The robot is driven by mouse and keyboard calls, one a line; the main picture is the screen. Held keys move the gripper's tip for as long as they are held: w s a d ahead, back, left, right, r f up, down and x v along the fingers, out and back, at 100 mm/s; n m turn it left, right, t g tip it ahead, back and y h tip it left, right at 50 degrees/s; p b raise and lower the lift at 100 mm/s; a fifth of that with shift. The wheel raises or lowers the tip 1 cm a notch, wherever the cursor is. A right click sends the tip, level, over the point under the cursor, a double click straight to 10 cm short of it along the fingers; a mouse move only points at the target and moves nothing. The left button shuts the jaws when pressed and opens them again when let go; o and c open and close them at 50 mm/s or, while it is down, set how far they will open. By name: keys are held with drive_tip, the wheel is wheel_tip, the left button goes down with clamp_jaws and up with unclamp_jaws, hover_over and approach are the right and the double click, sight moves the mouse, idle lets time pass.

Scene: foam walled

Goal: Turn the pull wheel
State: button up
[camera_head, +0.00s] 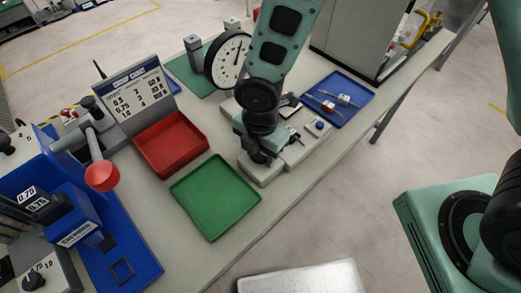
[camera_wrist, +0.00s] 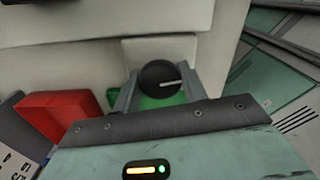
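A round black knob with a white pointer line (camera_wrist: 160,82), which looks like the pull wheel, sits against a pale housing in the wrist view. My gripper (camera_wrist: 160,77) has its two grey fingers spread, one on each side of the knob. The fingertips are close to the knob's edges; I cannot tell whether they touch. In the head view my gripper (camera_head: 262,155) is down at a pale fixture (camera_head: 306,149) on the bench, and my arm hides the knob there.
A green tray (camera_head: 215,197) and a red tray (camera_head: 171,143) lie left of my gripper. A blue tray with small parts (camera_head: 345,89) lies to the right. A round dial gauge (camera_head: 227,60) stands behind. A red-ball lever (camera_head: 102,175) stands at the left.

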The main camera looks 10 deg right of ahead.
drive_tip(key=shift+m, duration=0.4)
drive_tip(key=m+b, duration=0.1)
drive_tip(key=m, duration=0.2)
drive_tip(key=m+b, duration=0.1)
drive_tip(key=m, duration=0.2)
drive_tip(key=shift+m, duration=0.3)
drive_tip(key=m+b, duration=0.1)
drive_tip(key=m, duration=0.2)
drive_tip(key=shift+m, duration=0.3)
drive_tip(key=shift+m+b, duration=0.6)
drive_tip(key=shift+m, duration=1.3)
drive_tip(key=o, duration=1)
drive_tip(key=shift+c, duration=0.2)
